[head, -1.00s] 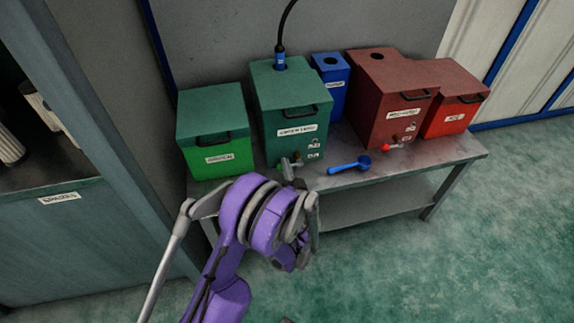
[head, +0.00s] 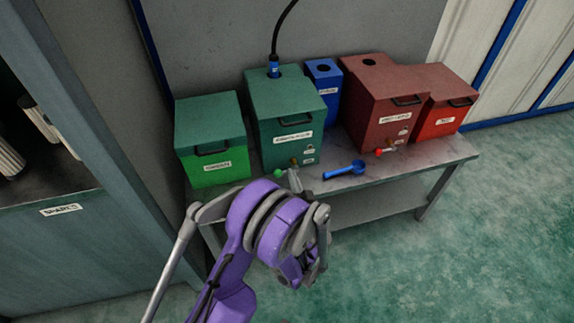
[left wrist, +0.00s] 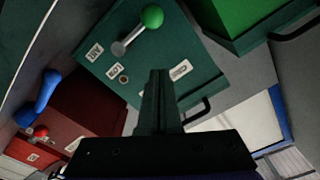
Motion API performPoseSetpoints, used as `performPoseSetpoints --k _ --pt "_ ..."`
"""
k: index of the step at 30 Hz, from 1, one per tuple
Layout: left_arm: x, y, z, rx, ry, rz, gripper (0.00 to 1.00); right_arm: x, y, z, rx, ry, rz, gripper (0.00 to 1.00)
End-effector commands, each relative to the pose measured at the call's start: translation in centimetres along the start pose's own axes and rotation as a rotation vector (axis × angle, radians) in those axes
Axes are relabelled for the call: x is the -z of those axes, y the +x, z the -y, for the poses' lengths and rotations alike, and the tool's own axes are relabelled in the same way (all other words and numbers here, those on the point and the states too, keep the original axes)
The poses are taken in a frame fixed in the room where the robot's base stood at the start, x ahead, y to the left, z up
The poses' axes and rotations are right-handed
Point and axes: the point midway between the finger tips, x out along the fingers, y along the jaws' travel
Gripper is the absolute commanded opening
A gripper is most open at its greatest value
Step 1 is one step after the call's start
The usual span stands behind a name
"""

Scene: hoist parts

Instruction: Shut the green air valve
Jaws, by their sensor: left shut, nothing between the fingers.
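The green air valve has a green ball knob (head: 278,172) at the lower front of the dark green box (head: 287,113). In the left wrist view the green knob (left wrist: 152,16) sits on a grey lever (left wrist: 132,35). The lever points sideways, toward the bright green box. My left gripper (head: 295,180) is low in front of the box, mostly hidden behind my purple arm in the head view. In the left wrist view its fingers (left wrist: 158,78) are shut and empty, apart from the lever. My right gripper is not in view.
The bench (head: 440,155) also carries a bright green box (head: 215,165), a blue box (head: 323,95), a dark red box with a red-knobbed valve (head: 379,152) and a red box (head: 437,120). A blue scoop-like part (head: 345,170) lies near the front edge. A black hose rises from the dark green box.

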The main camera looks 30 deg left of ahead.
Motion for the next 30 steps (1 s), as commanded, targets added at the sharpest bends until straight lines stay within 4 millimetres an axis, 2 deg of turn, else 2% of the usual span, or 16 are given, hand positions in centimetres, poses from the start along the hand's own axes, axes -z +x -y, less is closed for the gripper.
performPoseSetpoints --k 3,9,26,30 --pt "0.0 -2.0 -0.1 -0.002 -0.002 0.000 0.00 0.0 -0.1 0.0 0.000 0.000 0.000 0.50" --pt "0.0 -3.5 0.0 0.000 -0.001 0.000 0.00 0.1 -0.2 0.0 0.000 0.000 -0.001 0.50" --pt "0.0 -3.5 0.0 0.000 0.000 0.002 0.00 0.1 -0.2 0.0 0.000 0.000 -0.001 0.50" --pt "0.0 -3.4 0.7 -0.014 0.010 0.050 0.00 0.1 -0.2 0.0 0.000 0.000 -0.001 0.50"
